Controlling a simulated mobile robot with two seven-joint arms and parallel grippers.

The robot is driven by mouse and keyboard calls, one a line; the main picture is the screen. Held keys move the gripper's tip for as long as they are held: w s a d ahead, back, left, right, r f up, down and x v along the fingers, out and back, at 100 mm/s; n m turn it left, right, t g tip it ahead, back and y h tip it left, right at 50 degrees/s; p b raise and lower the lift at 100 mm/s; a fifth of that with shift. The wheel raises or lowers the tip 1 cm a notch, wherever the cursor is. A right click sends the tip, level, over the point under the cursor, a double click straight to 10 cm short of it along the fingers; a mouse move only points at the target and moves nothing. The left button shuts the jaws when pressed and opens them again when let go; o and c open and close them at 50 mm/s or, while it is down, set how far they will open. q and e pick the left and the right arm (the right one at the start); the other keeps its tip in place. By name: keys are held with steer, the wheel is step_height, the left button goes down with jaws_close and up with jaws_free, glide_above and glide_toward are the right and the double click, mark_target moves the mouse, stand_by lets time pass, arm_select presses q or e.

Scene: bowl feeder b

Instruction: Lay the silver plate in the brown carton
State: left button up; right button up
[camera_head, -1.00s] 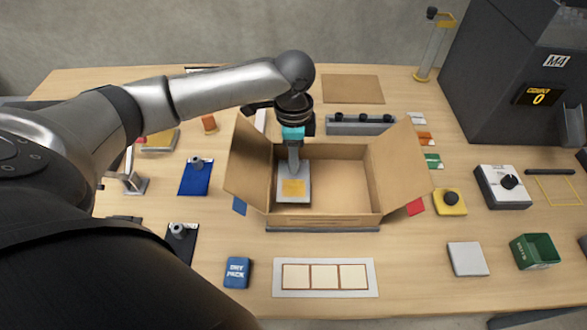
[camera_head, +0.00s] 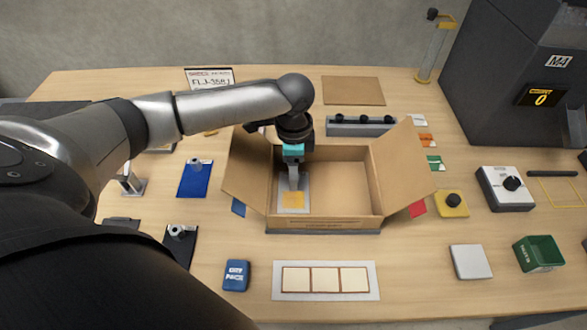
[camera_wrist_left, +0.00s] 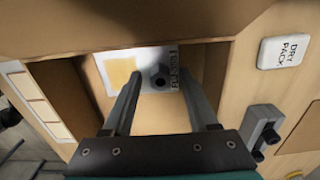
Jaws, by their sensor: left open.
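The silver plate (camera_head: 283,204), with a yellow square and a grey knob, lies flat in the left part of the open brown carton (camera_head: 325,222). In the left wrist view the plate (camera_wrist_left: 103,64) shows its yellow square, printed text and knob. My left gripper (camera_head: 293,186) reaches down into the carton over the plate. In the wrist view its two fingers (camera_wrist_left: 161,78) stand apart on either side of the knob, with gaps. The carton (camera_wrist_left: 150,25) surrounds the fingers there. My right gripper is not in view.
The carton's side flaps (camera_head: 400,165) stand out left and right. A blue plate (camera_head: 195,180) and a black plate (camera_head: 180,245) with knobs lie left of it. A grey rail (camera_head: 360,127) lies behind.

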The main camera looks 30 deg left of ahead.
arm_select(q)
step_height(320, 180, up, 12)
steer(key=p, duration=0.3)
steer(key=shift+r, duration=0.2)
